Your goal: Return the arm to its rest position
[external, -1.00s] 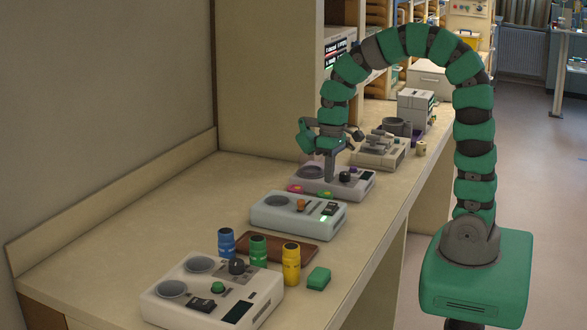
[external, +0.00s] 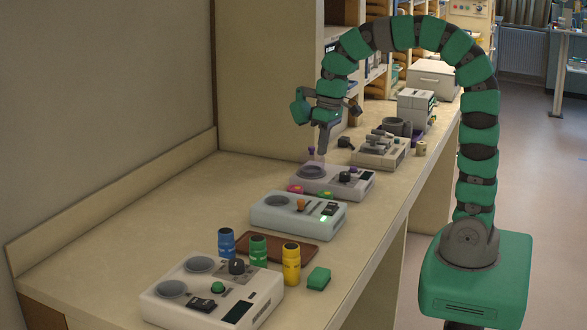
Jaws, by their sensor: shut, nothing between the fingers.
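My green segmented arm arches from its base at the right over the counter. My gripper (external: 324,150) points down above the far-middle white device (external: 333,190), which has a round dish, a black knob and a dark panel. The fingers are shut with nothing visible between them. The fingertips are apart from the device, a little above it. A small purple-topped clear item (external: 311,160) stands at the device's dish, just left of the fingertips.
Near devices (external: 285,217) and (external: 215,295) stand along the counter (external: 140,215). Blue (external: 226,243), green (external: 258,250) and yellow (external: 291,264) canisters stand by a brown tray (external: 300,253). A grey device (external: 378,152) stands behind. The counter's left side is clear.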

